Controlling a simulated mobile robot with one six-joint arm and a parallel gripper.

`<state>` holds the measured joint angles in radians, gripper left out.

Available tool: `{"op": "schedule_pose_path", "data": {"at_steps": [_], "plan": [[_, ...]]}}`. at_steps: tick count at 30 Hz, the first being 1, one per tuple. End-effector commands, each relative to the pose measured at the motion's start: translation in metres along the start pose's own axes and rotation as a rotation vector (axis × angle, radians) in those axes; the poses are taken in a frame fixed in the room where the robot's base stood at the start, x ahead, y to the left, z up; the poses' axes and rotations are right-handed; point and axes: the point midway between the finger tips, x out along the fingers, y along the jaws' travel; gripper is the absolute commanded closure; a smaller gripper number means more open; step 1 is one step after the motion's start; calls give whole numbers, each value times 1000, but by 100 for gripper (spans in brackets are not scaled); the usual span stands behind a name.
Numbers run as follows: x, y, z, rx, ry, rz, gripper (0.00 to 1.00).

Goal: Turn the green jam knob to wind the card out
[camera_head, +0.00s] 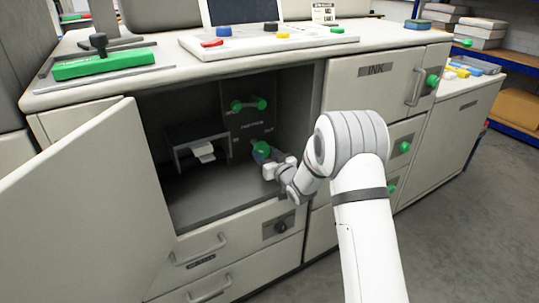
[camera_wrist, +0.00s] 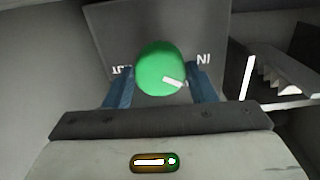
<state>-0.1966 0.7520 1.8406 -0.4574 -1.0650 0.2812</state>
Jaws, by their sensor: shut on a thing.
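The green jam knob (camera_head: 262,149) is on a dark panel inside the open cabinet. In the wrist view the knob (camera_wrist: 161,69) is round with a white pointer mark toward its lower right, between lettering on either side; the right one reads IN. My gripper (camera_wrist: 160,84) has its blue fingers on either side of the knob, shut on it. In the head view my gripper (camera_head: 266,158) reaches into the cabinet from the right and partly hides the knob. A white card (camera_head: 203,152) with a crumpled look sticks out of a dark slot unit (camera_head: 188,139) left of the knob.
The cabinet door (camera_head: 85,205) stands open at the left. A green bar handle (camera_head: 248,105) is above the knob. Drawers (camera_head: 215,262) lie below the opening, and an INK drawer (camera_head: 376,71) is to the right. The compartment floor (camera_head: 215,195) is clear.

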Motion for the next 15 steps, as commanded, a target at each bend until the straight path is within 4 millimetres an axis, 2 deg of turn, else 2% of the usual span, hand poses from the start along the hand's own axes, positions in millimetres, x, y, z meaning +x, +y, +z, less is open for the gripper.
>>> {"op": "schedule_pose_path", "data": {"at_steps": [8,15], "plan": [[2,3,-4,178,9,6,72],[2,2,-5,402,11,4,72]]}}
